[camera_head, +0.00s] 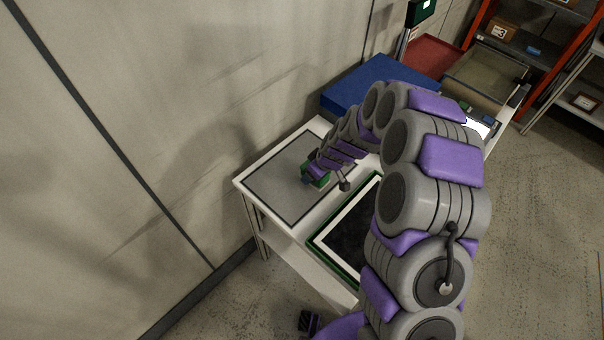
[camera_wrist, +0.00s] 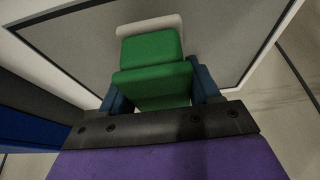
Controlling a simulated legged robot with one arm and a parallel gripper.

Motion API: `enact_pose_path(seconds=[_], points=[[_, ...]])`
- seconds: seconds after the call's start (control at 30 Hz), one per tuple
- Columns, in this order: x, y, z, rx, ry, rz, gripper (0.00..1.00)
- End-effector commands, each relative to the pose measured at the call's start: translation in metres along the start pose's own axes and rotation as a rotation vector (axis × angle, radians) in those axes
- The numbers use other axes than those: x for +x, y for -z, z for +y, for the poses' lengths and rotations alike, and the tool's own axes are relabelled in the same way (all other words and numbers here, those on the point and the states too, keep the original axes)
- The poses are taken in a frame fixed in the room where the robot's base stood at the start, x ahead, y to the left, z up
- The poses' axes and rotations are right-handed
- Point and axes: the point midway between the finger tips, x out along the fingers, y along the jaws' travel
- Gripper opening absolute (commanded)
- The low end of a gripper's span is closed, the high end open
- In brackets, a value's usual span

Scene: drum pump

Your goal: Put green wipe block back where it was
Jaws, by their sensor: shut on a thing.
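The green wipe block (camera_wrist: 152,50) is between the two blue fingers of my gripper (camera_wrist: 157,92) in the wrist view. My gripper is shut on it. A pale rounded patch (camera_wrist: 150,22) shows just beyond the block's far edge. In the head view the green block (camera_head: 321,180) and my gripper (camera_head: 309,178) are over the grey mat (camera_head: 268,188) with a dark border, on the white table. My arm hides part of the block and the mat's right side. I cannot tell whether the block touches the mat.
A green-edged white frame with a dark inside (camera_head: 347,243) lies in front of the mat, partly behind my arm. A blue box (camera_head: 365,82) stands at the back of the table. A red tray (camera_head: 432,55) is farther back. The wall runs close along the table's left side.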

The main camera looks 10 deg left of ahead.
Motion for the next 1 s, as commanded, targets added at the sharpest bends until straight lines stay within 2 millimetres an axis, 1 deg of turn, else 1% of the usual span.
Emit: enact_pose_path(seconds=[0.03,0.1,0.23,0.33,0.47,0.6,0.63,0.67,0.87,1.0], points=[[0.004,0.009,0.003,0.000,-0.004,0.006,0.33],[0.009,0.019,0.002,0.002,-0.003,0.007,0.33],[0.019,0.033,-0.004,0.001,-0.001,-0.002,0.33],[0.025,0.041,-0.006,0.001,-0.004,-0.006,0.33],[0.039,0.039,-0.009,-0.001,-0.007,-0.011,0.33],[0.054,0.029,-0.006,0.002,-0.005,-0.006,0.33],[0.055,0.027,-0.006,0.002,-0.005,-0.005,0.34],[0.056,0.026,-0.005,0.003,-0.005,-0.004,0.29],[0.050,0.021,-0.001,0.003,0.000,0.003,0.29],[0.055,0.022,-0.003,0.002,-0.003,-0.001,0.29]])
